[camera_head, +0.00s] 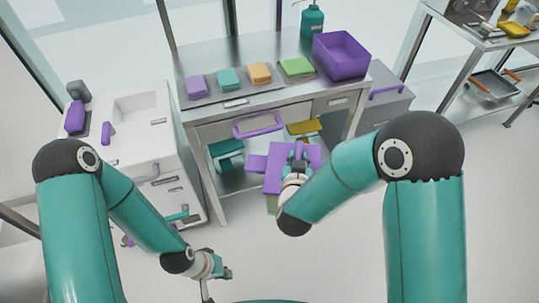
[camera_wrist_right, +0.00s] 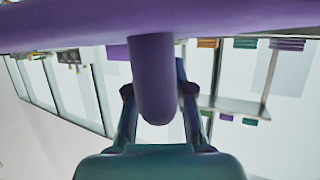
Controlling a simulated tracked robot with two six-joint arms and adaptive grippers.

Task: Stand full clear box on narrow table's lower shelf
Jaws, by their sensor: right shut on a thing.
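My right gripper (camera_head: 297,166) is shut on a purple handle (camera_wrist_right: 154,80), which shows close between its fingers in the right wrist view. The handle joins a larger purple part (camera_wrist_right: 60,25). In the head view, the held purple-topped thing (camera_head: 257,163) hangs in front of the steel table. A small pale part shows below it; my arm hides much of it, and I cannot tell its walls or contents. My left gripper (camera_head: 217,276) is low at the front, open and empty, away from the held thing. A steel table (camera_head: 200,117) has a lower shelf (camera_head: 232,182) behind the held thing.
A teal box (camera_head: 226,153) sits on the left of that shelf. The tabletop holds coloured stacks on trays, a purple bin (camera_head: 341,56) and a teal bottle (camera_head: 312,20). A white sink cabinet (camera_head: 140,135) stands left. Another shelved table (camera_head: 455,85) stands far right. Floor between is clear.

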